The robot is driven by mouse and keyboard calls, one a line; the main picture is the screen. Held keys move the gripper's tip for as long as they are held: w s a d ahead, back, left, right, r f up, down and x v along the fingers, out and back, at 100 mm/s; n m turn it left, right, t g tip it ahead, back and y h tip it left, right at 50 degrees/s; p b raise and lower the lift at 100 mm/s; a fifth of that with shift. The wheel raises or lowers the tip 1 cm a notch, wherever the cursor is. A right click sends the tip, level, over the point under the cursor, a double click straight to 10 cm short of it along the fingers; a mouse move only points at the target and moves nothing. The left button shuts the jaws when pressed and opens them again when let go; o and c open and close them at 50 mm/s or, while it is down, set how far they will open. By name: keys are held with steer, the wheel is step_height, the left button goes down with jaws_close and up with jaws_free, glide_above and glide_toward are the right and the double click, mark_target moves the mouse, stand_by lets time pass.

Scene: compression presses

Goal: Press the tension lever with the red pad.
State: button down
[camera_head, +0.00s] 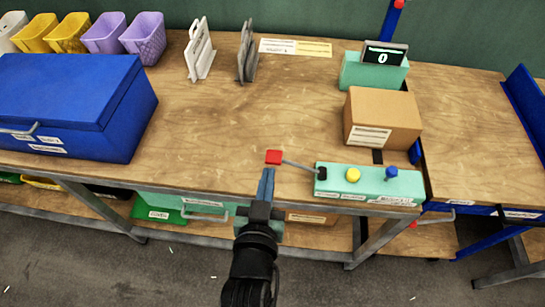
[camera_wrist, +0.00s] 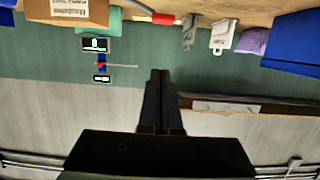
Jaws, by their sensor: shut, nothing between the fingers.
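The tension lever is a thin grey rod (camera_head: 300,165) with a red pad (camera_head: 273,157) on its free end. It sticks out to the left from a black pivot on a teal control box (camera_head: 335,188) at the table's front edge. In the wrist view, the red pad (camera_wrist: 163,18) is at the top, and the rod (camera_wrist: 138,7) runs up and left from it. My gripper (camera_head: 268,172) is shut and empty, its tips just below the pad in the head view. In the wrist view, my gripper (camera_wrist: 160,73) is apart from the pad in the picture; I cannot tell the depth gap.
The teal box carries a yellow button (camera_head: 353,175) and a blue knob (camera_head: 391,172). Behind it stand a cardboard box (camera_head: 382,118) and a teal display unit (camera_head: 373,72) reading 0. A blue toolbox (camera_head: 70,105) sits at left. The wooden tabletop (camera_head: 215,130) between is clear.

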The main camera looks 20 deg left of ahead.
glide_above(273, 161)
steer(key=f, duration=0.3)
steer(key=s+f, duration=0.1)
steer(key=shift+d+f+p, duration=0.15)
steer(key=shift+f+p, duration=0.2)
steer(key=shift+f, duration=0.7)
steer(key=shift+f, duration=0.15)
